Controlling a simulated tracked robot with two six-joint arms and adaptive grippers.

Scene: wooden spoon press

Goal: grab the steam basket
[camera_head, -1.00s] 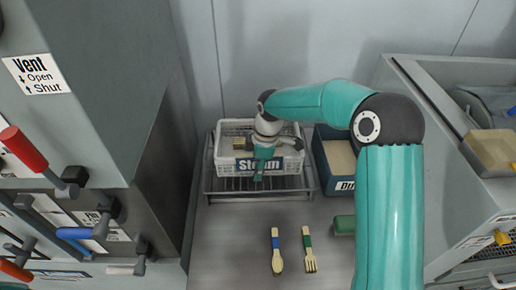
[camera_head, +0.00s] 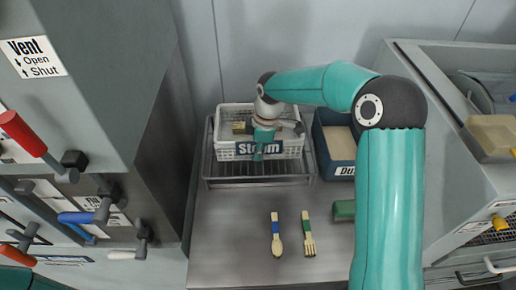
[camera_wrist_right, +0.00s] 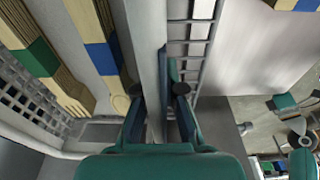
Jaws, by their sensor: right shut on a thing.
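The steam basket (camera_head: 291,148) is a white mesh basket with a dark "Steam" label on its front wall, at the wire rack in the head view. Its mesh wall (camera_wrist_right: 38,108) also shows at the left of the right wrist view, beside wooden utensils with green and blue bands. My right gripper (camera_head: 259,155) points down at the middle of the front wall and is shut on it. In the right wrist view its fingers (camera_wrist_right: 160,97) lie on both sides of the wall. Whether the basket touches the rack is unclear. My left gripper is not in view.
The wire rack (camera_head: 218,181) is on the metal counter (camera_head: 228,235). A blue bin (camera_head: 335,145) stands close right of the basket. A spoon (camera_head: 276,237) and a fork (camera_head: 308,236) lie in front. A grey cabinet with coloured levers (camera_head: 110,80) stands left; an open unit (camera_head: 410,60) stands right.

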